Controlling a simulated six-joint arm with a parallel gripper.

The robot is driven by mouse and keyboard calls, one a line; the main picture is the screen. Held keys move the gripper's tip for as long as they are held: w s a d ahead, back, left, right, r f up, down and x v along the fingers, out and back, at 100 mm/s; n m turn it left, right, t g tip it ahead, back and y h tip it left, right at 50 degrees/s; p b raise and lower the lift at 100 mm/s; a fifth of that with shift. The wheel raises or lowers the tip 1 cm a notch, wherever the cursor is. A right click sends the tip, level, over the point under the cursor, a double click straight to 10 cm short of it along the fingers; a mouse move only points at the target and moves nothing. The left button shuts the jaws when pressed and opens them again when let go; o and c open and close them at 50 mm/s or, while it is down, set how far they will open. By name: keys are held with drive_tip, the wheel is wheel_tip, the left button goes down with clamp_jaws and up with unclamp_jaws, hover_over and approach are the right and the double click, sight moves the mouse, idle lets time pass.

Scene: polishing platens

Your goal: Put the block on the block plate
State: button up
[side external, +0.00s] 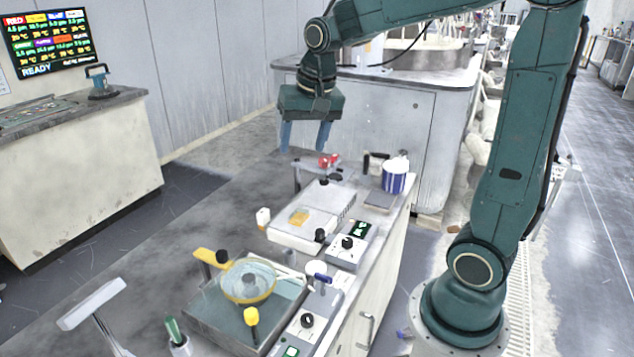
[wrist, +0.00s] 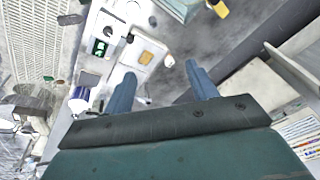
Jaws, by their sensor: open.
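My gripper (side external: 304,148) is open and empty, with two blue fingers pointing down high above the far end of the bench. In the wrist view its fingers (wrist: 160,70) are spread apart with nothing between them. A small yellow-orange block (side external: 299,217) lies on a pale flat plate (side external: 318,226) on the white machine, below and nearer the camera than the gripper. The block (wrist: 146,57) and plate (wrist: 153,46) also show in the wrist view. I cannot tell for sure which plate is the block plate; a small grey plate (side external: 380,200) lies farther back.
A small white object (side external: 263,217) stands left of the machine. A red-topped fixture (side external: 328,162) and a blue-white container (side external: 395,176) stand at the far end. A polishing platen (side external: 249,281) with a yellow rim is at the near end.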

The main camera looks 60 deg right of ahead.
drive_tip(key=s+a+n+t, duration=0.1)
drive_tip(key=s+a+n, duration=0.3)
drive_tip(key=s, duration=0.4)
drive_tip(key=s+a+n+t, duration=0.1)
drive_tip(key=s+a+n, duration=0.3)
drive_tip(key=s, duration=0.5)
drive_tip(key=shift+a+r+t+y, duration=0.2)
drive_tip(key=shift+a+t+y, duration=0.05)
drive_tip(key=shift+t+y, duration=0.05)
drive_tip(key=shift+c, duration=0.9)
